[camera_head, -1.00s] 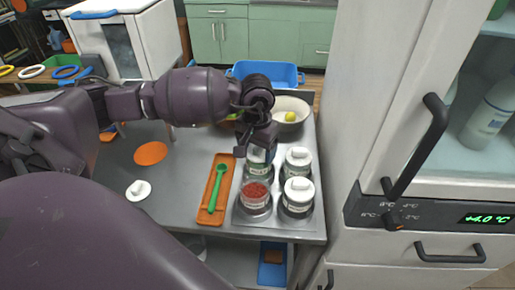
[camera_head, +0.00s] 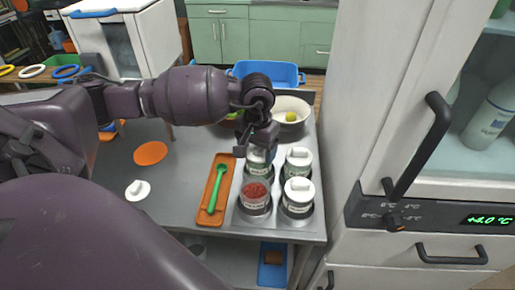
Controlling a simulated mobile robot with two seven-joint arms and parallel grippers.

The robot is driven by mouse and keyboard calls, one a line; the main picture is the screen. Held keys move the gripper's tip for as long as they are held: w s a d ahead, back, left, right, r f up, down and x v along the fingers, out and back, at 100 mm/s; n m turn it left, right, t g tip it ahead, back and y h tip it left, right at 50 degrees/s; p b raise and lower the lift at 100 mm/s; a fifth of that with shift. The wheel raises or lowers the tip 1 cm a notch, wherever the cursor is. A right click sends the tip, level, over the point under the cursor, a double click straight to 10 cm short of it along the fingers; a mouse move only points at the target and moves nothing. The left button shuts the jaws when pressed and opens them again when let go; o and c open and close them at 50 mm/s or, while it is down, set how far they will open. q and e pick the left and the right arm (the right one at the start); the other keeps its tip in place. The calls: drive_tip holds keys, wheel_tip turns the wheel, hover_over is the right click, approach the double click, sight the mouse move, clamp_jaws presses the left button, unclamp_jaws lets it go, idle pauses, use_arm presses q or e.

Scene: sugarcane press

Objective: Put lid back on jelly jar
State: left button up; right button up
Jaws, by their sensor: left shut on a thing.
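An open jar with red contents (camera_head: 255,197) stands in the front left well of the metal jar holder (camera_head: 270,222). A loose white lid with a knob (camera_head: 138,190) lies on the grey table at the left. Two jars with white lids stand in the right wells, one at the back (camera_head: 298,160) and one in front (camera_head: 298,192). My left gripper (camera_head: 260,150) is over the back left jar (camera_head: 258,172), shut on its lid; the gripper partly hides the lid. My right gripper is not in view.
An orange tray (camera_head: 210,210) with a green spoon (camera_head: 217,185) lies left of the holder. An orange disc (camera_head: 150,153) lies on the table (camera_head: 180,185). A pale bowl (camera_head: 303,122) with a yellow item stands behind the jars. A fridge (camera_head: 365,150) closes off the right side.

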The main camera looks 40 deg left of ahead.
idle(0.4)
use_arm(q)
drive_tip(key=shift+f, duration=0.15)
idle(0.6)
drive_tip(key=shift+b, duration=0.35)
idle(0.3)
idle(0.4)
drive_tip(key=o, duration=0.9)
